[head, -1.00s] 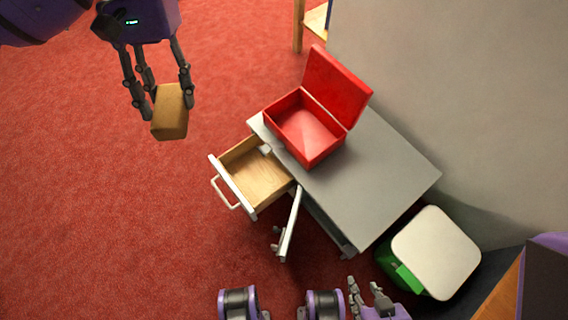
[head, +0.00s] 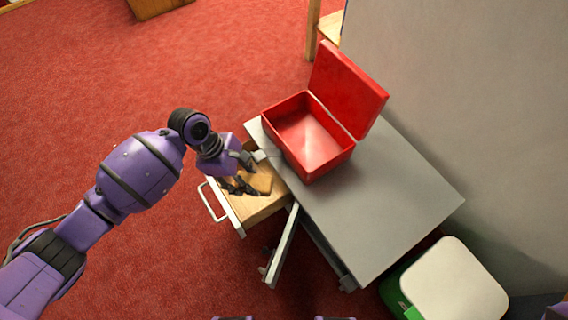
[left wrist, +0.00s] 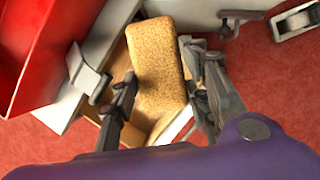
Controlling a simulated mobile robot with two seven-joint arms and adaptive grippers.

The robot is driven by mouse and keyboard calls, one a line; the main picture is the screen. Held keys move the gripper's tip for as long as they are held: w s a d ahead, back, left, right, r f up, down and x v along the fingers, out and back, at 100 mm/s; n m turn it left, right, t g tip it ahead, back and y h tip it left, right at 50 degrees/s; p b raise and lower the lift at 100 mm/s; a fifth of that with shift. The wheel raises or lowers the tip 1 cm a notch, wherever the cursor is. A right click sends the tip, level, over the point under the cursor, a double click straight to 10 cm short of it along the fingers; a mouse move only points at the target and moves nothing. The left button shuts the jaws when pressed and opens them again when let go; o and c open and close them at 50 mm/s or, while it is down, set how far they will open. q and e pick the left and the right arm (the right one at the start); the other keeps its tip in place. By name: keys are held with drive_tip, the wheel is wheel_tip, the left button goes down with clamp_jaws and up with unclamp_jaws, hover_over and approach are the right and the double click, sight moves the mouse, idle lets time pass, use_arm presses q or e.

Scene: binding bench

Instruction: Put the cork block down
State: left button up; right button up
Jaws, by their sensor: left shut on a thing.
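The tan cork block (head: 262,181) is in my left gripper (head: 243,183), over or inside the open wooden drawer of the grey cabinet (head: 382,205). The left wrist view shows the speckled block (left wrist: 157,65) between the dark fingers (left wrist: 160,98), which are shut on it. The drawer (head: 258,210) is pulled out, with a white front and a bar handle. The fingers and arm hide part of the block and drawer. I cannot tell whether the block touches the drawer floor. My right gripper is not in view.
An open red box (head: 308,140) stands on the cabinet top beside the drawer, its lid raised. A cabinet door (head: 284,245) hangs open below. A green bin with a pale lid (head: 452,282) stands at the lower right. Red carpet is clear at the upper left.

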use_arm(q)
drive_tip(key=w+a+f+n+t+b, duration=0.1)
drive_tip(key=w+f+n+b, duration=0.1)
drive_tip(key=f, duration=0.4)
drive_tip(key=w+a+f+n+t+b, duration=0.1)
drive_tip(key=f+n+b, duration=0.1)
drive_tip(key=f, duration=0.4)
drive_tip(key=w+a+f+n+t+b, duration=0.1)
drive_tip(key=w+f+n+b, duration=0.1)
drive_tip(key=f, duration=0.4)
drive_tip(key=shift+w+a+n+y+b, duration=0.2)
drive_tip(key=shift+n+b, duration=0.1)
drive_tip(key=shift+n, duration=0.35)
drive_tip(key=shift+w+a+n+y+b, duration=0.15)
drive_tip(key=shift+a+n+y+b, duration=0.1)
drive_tip(key=shift+n, duration=0.4)
drive_tip(key=shift+r, duration=0.25)
drive_tip(key=shift+f, duration=0.1)
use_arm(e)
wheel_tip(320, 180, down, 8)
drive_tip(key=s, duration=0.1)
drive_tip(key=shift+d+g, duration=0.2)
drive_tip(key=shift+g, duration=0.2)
use_arm(q)
drive_tip(key=o, duration=1.1)
drive_tip(key=shift+o, duration=0.2)
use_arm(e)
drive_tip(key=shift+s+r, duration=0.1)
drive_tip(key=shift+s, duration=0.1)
